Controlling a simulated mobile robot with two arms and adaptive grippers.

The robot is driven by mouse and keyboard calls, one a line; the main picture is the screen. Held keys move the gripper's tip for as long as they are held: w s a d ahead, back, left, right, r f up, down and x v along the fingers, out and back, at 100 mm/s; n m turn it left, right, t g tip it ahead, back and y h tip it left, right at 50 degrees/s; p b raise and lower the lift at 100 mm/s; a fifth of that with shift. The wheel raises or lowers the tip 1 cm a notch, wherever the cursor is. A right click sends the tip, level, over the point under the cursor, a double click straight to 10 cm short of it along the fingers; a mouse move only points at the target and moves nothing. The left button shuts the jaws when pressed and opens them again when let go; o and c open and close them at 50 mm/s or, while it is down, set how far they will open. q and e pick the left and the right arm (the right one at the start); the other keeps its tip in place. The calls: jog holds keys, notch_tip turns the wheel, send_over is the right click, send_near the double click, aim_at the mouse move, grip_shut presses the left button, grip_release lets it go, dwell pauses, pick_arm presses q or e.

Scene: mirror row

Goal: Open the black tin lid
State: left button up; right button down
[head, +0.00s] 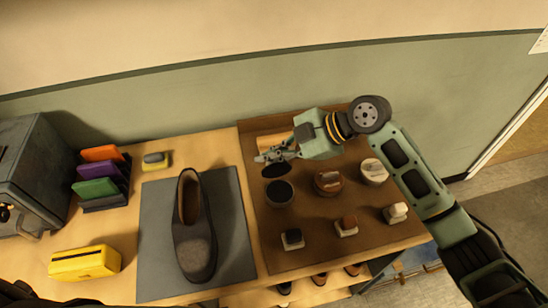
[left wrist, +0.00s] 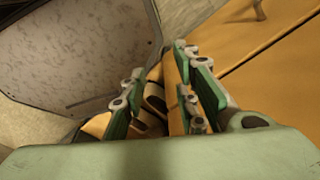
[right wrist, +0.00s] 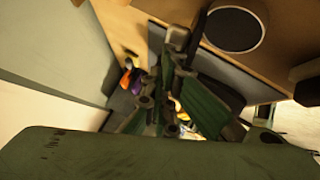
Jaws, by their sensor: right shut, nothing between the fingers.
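The black tin (head: 279,194) stands open on the brown board, its round dark inside facing up. Its black lid (head: 275,170) is a dark disc raised at the tin's far side; I cannot tell how it joins the tin. My right gripper (head: 268,156) is shut and empty, just beyond the lid and very close to it; I cannot tell whether they touch. The right wrist view shows the tin's dark round top and pale rim (right wrist: 234,28) beyond the shut fingers (right wrist: 172,75). My left gripper (left wrist: 158,95) is open, seen only in the left wrist view.
A brown tin (head: 328,183) and a white tin (head: 374,172) stand right of the black tin. Several brushes (head: 347,226) sit in front. A shoe (head: 194,230) lies on the grey mat (head: 155,215). An orange-yellow item (head: 272,141) is partly hidden behind my right gripper.

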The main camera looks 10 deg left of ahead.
jog(key=shift+w, duration=0.15)
dwell(0.5)
jog(key=shift+d+r, duration=0.25)
jog(key=shift+d, duration=0.05)
jog(key=v, duration=1.1)
jog(key=shift+r, duration=0.1)
